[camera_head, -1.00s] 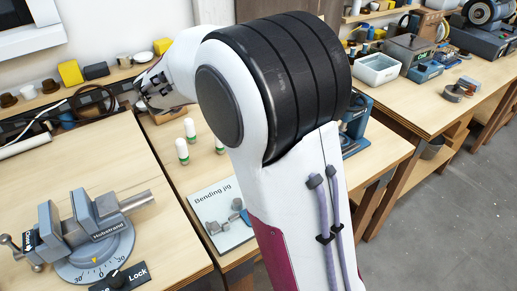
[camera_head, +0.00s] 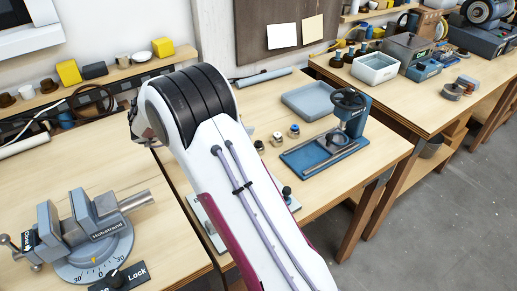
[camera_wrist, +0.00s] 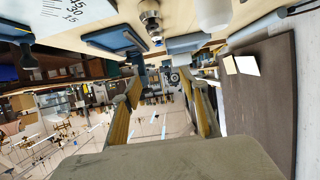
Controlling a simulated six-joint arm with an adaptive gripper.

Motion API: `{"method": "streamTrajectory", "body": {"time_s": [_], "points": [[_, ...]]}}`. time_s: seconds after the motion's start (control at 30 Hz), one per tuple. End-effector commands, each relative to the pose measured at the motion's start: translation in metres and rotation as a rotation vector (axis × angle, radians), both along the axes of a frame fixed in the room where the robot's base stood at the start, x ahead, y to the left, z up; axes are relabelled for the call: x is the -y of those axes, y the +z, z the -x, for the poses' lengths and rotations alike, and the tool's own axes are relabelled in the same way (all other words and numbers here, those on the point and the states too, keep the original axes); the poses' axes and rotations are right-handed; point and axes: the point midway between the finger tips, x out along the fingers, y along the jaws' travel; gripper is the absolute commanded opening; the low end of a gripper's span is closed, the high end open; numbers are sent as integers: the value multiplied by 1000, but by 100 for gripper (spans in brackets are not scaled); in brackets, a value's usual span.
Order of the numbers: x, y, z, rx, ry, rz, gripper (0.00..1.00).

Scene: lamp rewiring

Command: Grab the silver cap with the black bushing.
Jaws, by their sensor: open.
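Three small silver caps stand in a row on the middle bench in the head view: a near one (camera_head: 259,146), a middle one (camera_head: 277,138) and a far one (camera_head: 294,130). In the head view my arm hides the gripper.
A blue press (camera_head: 349,108) and a grey tray (camera_head: 308,99) stand behind and right of the caps. A grey vise (camera_head: 95,215) stands on the left bench. A shelf with yellow (camera_head: 69,73) and black blocks runs along the wall. Bare wood lies around the caps.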

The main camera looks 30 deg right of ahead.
Motion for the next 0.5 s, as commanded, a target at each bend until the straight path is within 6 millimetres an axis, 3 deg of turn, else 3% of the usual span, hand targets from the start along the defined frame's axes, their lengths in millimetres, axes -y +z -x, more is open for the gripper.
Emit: {"method": "streamTrajectory", "body": {"time_s": [0.5], "points": [[0, -10, 0, -2, 1, 0, 44]]}}
